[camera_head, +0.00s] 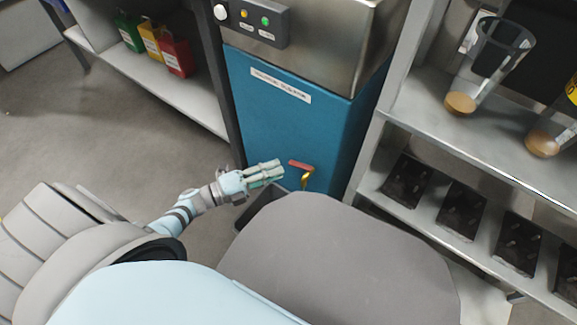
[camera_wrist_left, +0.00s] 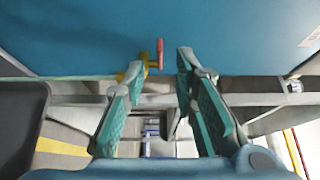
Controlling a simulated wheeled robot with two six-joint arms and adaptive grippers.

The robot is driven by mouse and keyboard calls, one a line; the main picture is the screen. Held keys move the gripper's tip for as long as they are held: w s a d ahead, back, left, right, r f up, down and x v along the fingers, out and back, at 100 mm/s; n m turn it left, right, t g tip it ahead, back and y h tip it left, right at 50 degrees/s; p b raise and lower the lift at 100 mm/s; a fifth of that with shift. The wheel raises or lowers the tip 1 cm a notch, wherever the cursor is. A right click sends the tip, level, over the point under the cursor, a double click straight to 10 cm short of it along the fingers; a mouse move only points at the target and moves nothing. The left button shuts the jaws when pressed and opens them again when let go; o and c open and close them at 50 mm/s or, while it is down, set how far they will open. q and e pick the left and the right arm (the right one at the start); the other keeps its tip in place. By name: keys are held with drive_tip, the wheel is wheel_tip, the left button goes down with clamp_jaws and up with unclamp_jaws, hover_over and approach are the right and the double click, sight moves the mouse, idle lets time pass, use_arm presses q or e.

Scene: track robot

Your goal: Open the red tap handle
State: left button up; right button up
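The red tap handle (camera_head: 300,165) sits on a brass tap (camera_head: 306,180) low on the front of the blue cabinet (camera_head: 290,120). My left gripper (camera_head: 282,170) is just left of the handle in the head view, fingers pointing toward it. In the left wrist view the gripper (camera_wrist_left: 160,68) is open and empty, its two teal fingers apart. The red handle (camera_wrist_left: 160,52) shows between and beyond the fingertips, with the brass tap (camera_wrist_left: 136,69) partly behind the left finger. I see no contact with the handle. My right gripper is not in view.
A dark grey bin (camera_head: 262,205) stands below the tap, partly hidden by my body. A metal shelf (camera_head: 480,160) with black trays and clear containers stands at the right. A shelf with green, yellow and red containers (camera_head: 177,57) is at the upper left.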

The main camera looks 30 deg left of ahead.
sight(292, 165)
use_arm(q)
drive_tip(key=x, duration=0.5)
drive_tip(key=shift+b, duration=0.3)
clamp_jaws()
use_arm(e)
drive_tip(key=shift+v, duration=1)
use_arm(q)
drive_tip(key=shift+s+d+f+n+t+y+p, duration=0.1)
drive_tip(key=shift+s+d+n+t+y+p, duration=0.35)
drive_tip(key=shift+n+y, duration=0.8)
drive_tip(key=shift+s+d+r+n+t+y+p, duration=0.1)
drive_tip(key=shift+s+d+n+t+y+p, duration=0.15)
drive_tip(key=shift+n+t+y+p, duration=0.9)
drive_tip(key=shift+s+d+f+n+t+y+b, duration=0.1)
drive_tip(key=shift+s+d+n+y, duration=0.35)
drive_tip(key=shift+y, duration=1.45)
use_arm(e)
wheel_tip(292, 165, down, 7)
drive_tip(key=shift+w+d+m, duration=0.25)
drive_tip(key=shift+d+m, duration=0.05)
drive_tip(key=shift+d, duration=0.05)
use_arm(q)
drive_tip(key=shift+a+n, duration=0.15)
drive_tip(key=shift+n, duration=0.1)
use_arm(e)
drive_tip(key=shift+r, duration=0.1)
